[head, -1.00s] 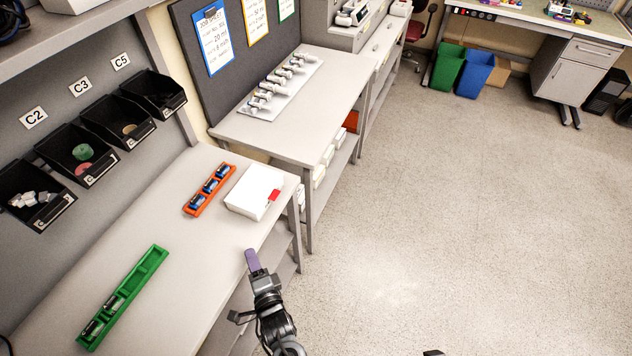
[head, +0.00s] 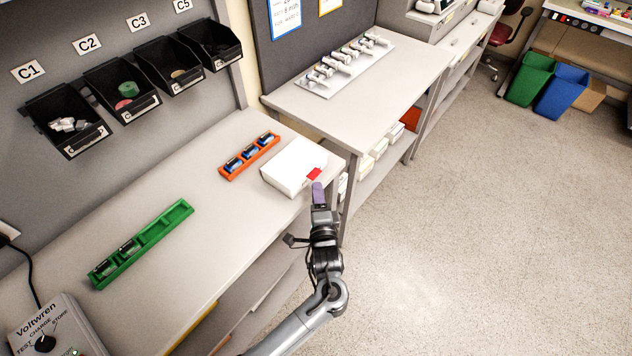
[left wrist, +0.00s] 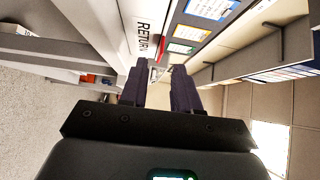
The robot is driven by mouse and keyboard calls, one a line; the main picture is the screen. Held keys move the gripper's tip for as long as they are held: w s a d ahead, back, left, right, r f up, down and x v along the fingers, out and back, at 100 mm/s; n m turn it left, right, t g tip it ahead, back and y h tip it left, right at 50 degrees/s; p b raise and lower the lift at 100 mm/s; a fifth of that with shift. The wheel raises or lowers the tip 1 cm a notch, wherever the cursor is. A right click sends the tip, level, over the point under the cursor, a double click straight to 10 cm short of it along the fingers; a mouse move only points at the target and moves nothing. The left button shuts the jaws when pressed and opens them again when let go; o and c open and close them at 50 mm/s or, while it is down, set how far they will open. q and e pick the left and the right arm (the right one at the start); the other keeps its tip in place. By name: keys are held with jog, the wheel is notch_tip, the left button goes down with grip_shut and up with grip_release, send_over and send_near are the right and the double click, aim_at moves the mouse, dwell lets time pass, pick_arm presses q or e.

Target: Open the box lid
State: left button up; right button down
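The white box (head: 290,168) sits at the right end of the near bench with its lid down. A red tab (head: 314,174) sticks out at its right side. My left gripper (head: 318,188) has purple fingers and is just in front of the tab; whether it touches cannot be told. In the left wrist view the two fingers (left wrist: 159,84) are spread with a gap and nothing clearly between them. The white box face with "RETURN" lettering (left wrist: 143,38) shows just beyond the fingertips. My right gripper is not in view.
An orange tray (head: 249,157) with several blue items lies left of the box. A green tray (head: 140,244) and a Voltwren device (head: 52,330) are nearer. Black bins (head: 124,90) hang on the wall.

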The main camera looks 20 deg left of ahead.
pick_arm(q)
jog(key=shift+b+x, duration=0.35)
jog(key=shift+x, duration=2.2)
grip_shut()
